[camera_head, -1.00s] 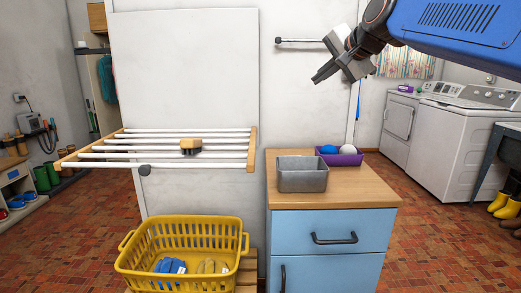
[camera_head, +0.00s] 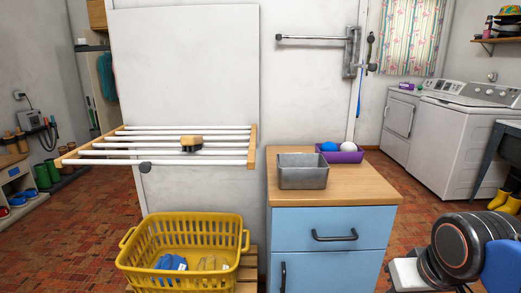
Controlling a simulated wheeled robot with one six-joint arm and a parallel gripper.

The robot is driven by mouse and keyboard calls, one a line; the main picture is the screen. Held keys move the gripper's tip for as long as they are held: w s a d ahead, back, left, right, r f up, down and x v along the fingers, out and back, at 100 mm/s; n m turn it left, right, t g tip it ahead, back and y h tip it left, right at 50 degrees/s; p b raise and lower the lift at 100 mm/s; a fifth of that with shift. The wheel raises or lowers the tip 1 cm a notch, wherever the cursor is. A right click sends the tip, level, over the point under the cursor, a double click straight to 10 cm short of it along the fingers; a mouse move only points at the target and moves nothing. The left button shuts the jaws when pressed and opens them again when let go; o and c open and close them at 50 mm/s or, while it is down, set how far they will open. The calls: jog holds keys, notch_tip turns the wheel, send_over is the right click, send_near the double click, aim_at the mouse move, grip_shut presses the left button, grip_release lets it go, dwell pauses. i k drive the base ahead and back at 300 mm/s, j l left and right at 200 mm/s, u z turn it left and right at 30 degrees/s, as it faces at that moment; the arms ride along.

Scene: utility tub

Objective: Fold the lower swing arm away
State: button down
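A grey bracket (camera_head: 352,52) is fixed to the white wall above the blue cabinet. The upper swing arm (camera_head: 310,37) runs level to the left from its top, close along the wall, with a dark knob at its free end. Lower on the bracket, a short rod with a grey round end (camera_head: 371,67) shows at the right; it looks like the lower swing arm, seen nearly end-on. My arm is at the lower right, with a dark round joint and a blue link. My gripper's fingers do not show, and nothing of mine touches the swing arms.
A drying rack (camera_head: 190,129) with white bars juts out at left, with a brush on it. A yellow basket (camera_head: 180,222) stands below. A metal tin (camera_head: 302,172) and purple tray (camera_head: 345,157) sit on the cabinet (camera_head: 330,230). The space before the bracket is clear.

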aim_at(372, 67)
jog(key=l+u, duration=0.15)
jog(key=l, duration=0.5)
jog(key=l+u, duration=0.2)
jog(key=l, duration=0.45)
jog(key=k+l+u, duration=0.15)
jog(key=l, duration=0.45)
